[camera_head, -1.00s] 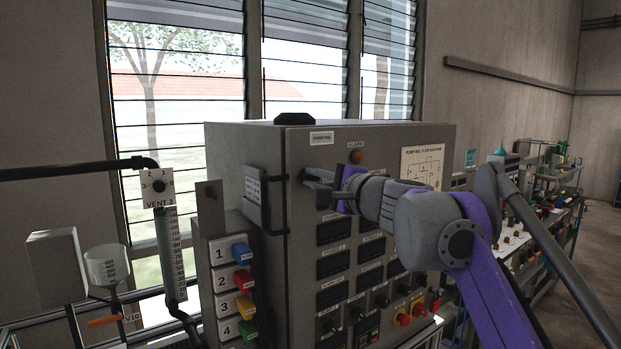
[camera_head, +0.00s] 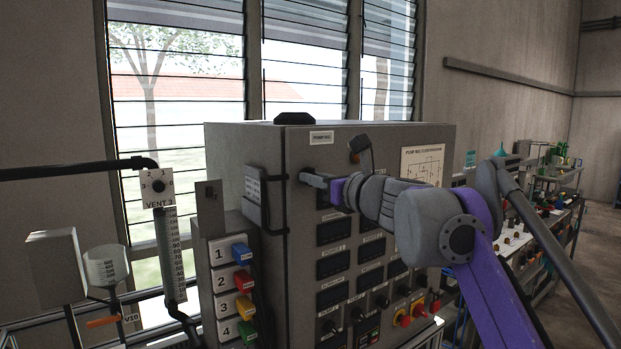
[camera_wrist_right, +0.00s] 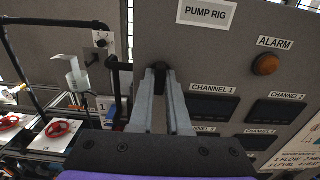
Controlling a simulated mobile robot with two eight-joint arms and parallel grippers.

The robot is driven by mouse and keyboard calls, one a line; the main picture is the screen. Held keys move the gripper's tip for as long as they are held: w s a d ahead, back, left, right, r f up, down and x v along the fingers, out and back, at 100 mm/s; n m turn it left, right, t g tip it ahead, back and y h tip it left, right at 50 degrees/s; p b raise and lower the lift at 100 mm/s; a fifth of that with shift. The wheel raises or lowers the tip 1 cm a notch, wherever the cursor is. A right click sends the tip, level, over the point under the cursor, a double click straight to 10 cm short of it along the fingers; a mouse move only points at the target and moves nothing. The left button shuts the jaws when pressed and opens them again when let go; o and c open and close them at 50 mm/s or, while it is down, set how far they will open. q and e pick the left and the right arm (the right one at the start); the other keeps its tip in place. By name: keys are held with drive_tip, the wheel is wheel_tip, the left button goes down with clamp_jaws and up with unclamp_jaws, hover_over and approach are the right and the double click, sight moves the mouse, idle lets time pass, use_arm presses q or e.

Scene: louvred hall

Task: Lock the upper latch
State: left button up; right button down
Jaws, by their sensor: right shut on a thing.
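The grey cabinet door (camera_head: 300,250), labelled PUMP RIG, is closed. My right gripper (camera_head: 304,177) reaches in from the right to the door's upper left edge. In the right wrist view, the two grey fingers (camera_wrist_right: 161,72) are shut on a small dark part, the upper latch (camera_wrist_right: 160,66), below the PUMP RIG label. Most of the latch is hidden between the fingertips, so I cannot tell its turn position. My left gripper is in neither view.
An orange alarm lamp (camera_wrist_right: 265,64) and channel displays (camera_wrist_right: 213,107) sit on the door. Coloured numbered switches (camera_head: 241,252) stand left of it. A grey box (camera_head: 58,265), funnel (camera_head: 106,266) and vent column (camera_head: 170,255) are farther left.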

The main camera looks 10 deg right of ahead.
drive_tip(key=c, duration=0.8)
unclamp_jaws()
drive_tip(key=v, duration=0.7)
